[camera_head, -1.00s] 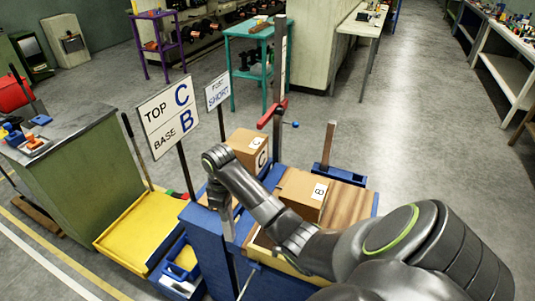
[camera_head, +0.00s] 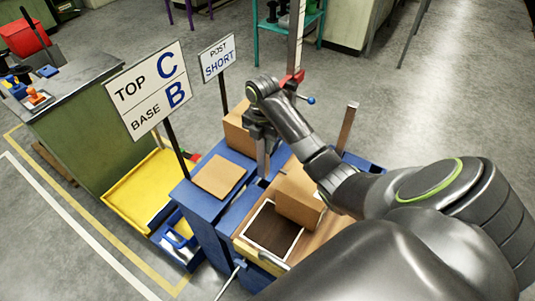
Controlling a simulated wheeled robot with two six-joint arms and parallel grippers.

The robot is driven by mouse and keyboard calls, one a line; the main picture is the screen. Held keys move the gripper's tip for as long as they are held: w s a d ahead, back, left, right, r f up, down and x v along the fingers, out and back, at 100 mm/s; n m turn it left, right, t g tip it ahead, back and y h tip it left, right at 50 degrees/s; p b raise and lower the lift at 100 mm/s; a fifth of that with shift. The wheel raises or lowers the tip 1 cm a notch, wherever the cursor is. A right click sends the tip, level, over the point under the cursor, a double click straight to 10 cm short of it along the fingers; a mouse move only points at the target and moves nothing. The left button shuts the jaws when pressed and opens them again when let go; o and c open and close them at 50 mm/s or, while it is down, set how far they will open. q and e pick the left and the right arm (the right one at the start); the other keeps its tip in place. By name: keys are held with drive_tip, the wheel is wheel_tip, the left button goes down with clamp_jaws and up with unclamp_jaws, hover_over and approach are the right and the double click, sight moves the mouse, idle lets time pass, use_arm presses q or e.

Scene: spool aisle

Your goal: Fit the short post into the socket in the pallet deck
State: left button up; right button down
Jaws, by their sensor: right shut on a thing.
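My right gripper (camera_head: 263,150) is shut on a narrow upright piece, apparently the short post, mostly hidden by the fingers. It hangs in front of the rear carton (camera_head: 238,130), above the blue frame edge. The wooden pallet deck (camera_head: 318,236) lies below and to the right, partly covered by my right arm. I cannot make out the socket. A sign (camera_head: 219,60) reads "POST SHORT". Another brown post (camera_head: 347,128) stands upright at the deck's far right. My left gripper is not in view.
A second carton (camera_head: 299,198) sits on the deck beside a pale-framed dark panel (camera_head: 272,230). A tall upright with a red clamp (camera_head: 292,78) rises behind the gripper. The "TOP C, BASE B" sign (camera_head: 148,88) and yellow tray (camera_head: 142,194) stand at left.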

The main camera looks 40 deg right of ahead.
sight(263, 165)
wheel_tip(263, 165, down, 6)
drive_tip(key=b, duration=0.5)
drive_tip(key=shift+a+r, duration=0.1)
drive_tip(key=shift+r, duration=0.1)
drive_tip(key=shift+f+b, duration=0.45)
drive_tip(key=shift+b, duration=0.15)
drive_tip(key=shift+f+b, duration=0.3)
drive_tip(key=shift+f, duration=1.35)
drive_tip(key=c, duration=1.1)
unclamp_jaws()
drive_tip(key=shift+f, duration=0.1)
